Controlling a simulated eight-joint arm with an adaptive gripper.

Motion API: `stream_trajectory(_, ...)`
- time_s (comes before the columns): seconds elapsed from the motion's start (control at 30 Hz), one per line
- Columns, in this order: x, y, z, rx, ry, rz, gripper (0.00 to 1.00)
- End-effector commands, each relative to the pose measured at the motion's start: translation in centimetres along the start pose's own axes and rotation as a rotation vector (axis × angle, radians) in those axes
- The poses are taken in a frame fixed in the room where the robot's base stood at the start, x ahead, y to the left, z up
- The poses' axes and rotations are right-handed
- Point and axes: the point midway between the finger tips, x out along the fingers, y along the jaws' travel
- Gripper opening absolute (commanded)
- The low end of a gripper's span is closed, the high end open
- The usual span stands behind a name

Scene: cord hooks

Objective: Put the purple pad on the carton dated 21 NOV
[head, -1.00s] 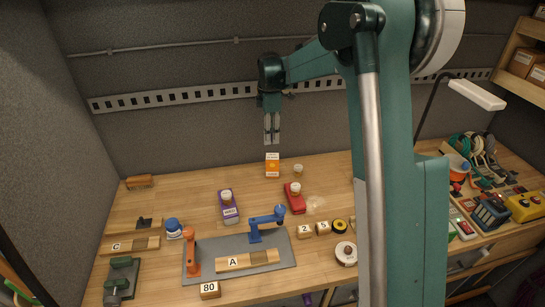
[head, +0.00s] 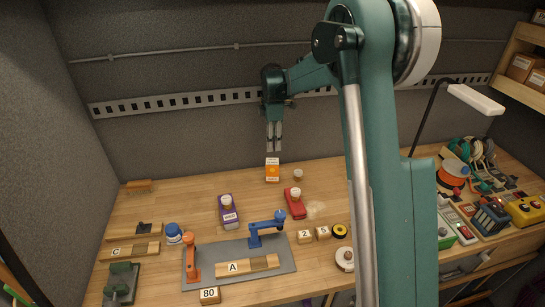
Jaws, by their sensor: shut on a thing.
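My gripper (head: 274,146) points down in the head view, its fingers close together near the back wall. It appears just above and behind an upright orange-and-white carton (head: 272,171). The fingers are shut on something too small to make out. A purple item (head: 229,217) with a pale label lies on the table to the left of that carton, with a small cork-coloured-topped jar (head: 227,201) at its far end. I cannot read a date on any carton, nor tell whether the purple item is the pad.
A red item (head: 295,208) with a jar and another small jar (head: 298,175) are right of the carton. A grey mat (head: 205,260) with blue and orange clamps lies in front. Tapes and switch boxes crowd the right. Clear wood lies left of the carton.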

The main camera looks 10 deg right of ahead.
Motion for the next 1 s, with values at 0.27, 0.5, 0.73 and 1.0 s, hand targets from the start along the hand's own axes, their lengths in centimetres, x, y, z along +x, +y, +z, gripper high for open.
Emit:
stream_trajectory(0.27, 2.9, 0.0, 0.0, 0.000, 0.000, 0.000, 0.12)
stream_trajectory(0.5, 3.2, 0.0, 0.0, 0.000, 0.000, 0.000, 0.12)
stream_trajectory(0.73, 3.8, 0.0, 0.0, 0.000, 0.000, 0.000, 0.12)
stream_trajectory(1.0, 6.4, 0.0, 0.0, 0.000, 0.000, 0.000, 0.12)
